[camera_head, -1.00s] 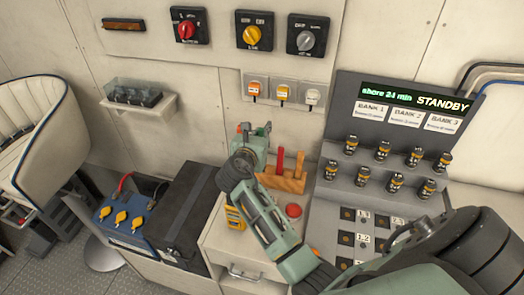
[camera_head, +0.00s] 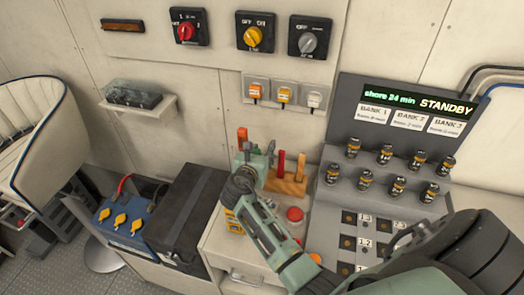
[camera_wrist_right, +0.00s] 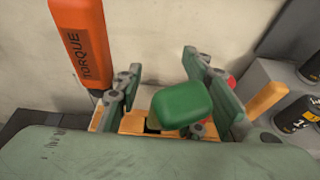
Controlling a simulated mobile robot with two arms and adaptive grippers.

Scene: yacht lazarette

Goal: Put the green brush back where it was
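The green brush shows in the right wrist view as a rounded green handle end (camera_wrist_right: 182,103), between the two spread fingers of my right gripper (camera_wrist_right: 170,92). A gap shows between the handle and the left finger; contact with the right finger cannot be told. Under it is the wooden rack (camera_wrist_right: 131,122) with a dark slot beside the handle. How far the brush sits in the rack is hidden. In the head view my right gripper (camera_head: 255,156) is at the left end of the rack (camera_head: 287,184). My left gripper is not in view.
The rack also holds an orange torque tool (camera_wrist_right: 80,42), a red-handled tool (camera_head: 281,163) and an orange-handled tool (camera_head: 300,166). A red button (camera_head: 295,214) is in front of it. A sloped console (camera_head: 400,160) stands right, a black box (camera_head: 185,215) left.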

